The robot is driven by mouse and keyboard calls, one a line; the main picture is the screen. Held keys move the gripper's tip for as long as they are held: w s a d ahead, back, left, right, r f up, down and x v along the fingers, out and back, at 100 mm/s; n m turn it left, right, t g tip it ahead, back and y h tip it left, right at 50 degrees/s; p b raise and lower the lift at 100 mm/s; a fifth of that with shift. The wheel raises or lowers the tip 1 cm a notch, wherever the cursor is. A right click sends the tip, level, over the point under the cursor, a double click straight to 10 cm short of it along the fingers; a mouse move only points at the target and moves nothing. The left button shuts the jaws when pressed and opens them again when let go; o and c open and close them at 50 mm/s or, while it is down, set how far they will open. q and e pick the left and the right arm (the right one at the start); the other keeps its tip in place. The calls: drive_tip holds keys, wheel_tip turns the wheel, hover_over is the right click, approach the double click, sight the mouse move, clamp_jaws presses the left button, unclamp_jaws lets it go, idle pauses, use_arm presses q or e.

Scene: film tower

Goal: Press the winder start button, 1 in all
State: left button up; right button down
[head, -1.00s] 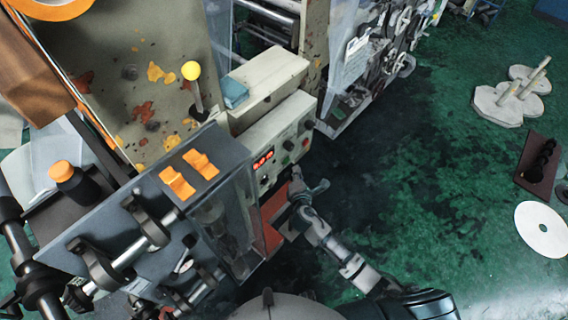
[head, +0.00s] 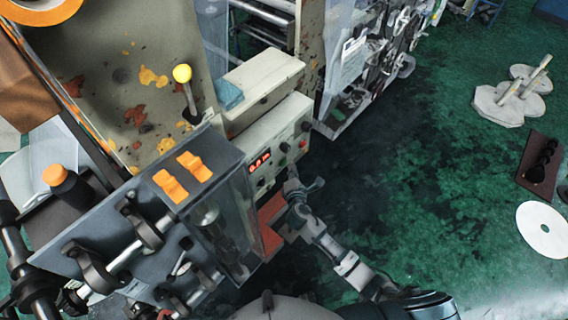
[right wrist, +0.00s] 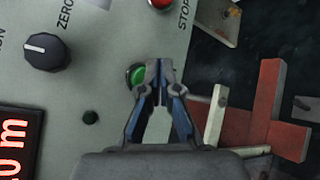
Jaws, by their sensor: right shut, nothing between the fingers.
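The winder control panel (head: 277,141) is a pale box with a red lit display (head: 259,161), knobs and buttons. In the right wrist view, the green button (right wrist: 137,76) sits on the panel face, partly covered by the left finger of my right gripper (right wrist: 160,68). That gripper is shut and empty, its tips over the right edge of the button. I cannot tell whether they touch it. In the head view my right gripper (head: 292,182) is at the panel's lower front edge. My left gripper is not in view.
A red STOP button (right wrist: 160,3) and a black ZERO knob (right wrist: 47,52) are near the green one. A red bracket (right wrist: 266,112) lies right of the gripper. The green floor to the right is largely open.

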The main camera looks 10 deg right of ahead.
use_arm(q)
drive_tip(key=shift+d+r, duration=0.15)
drive_tip(key=shift+d, duration=0.25)
use_arm(e)
drive_tip(key=shift+w+a+r, duration=0.1)
drive_tip(key=shift+w+a, duration=0.2)
drive_tip(key=shift+w, duration=0.2)
idle(0.9)
use_arm(q)
drive_tip(key=shift+d, duration=0.2)
use_arm(e)
drive_tip(key=shift+w+d, duration=0.15)
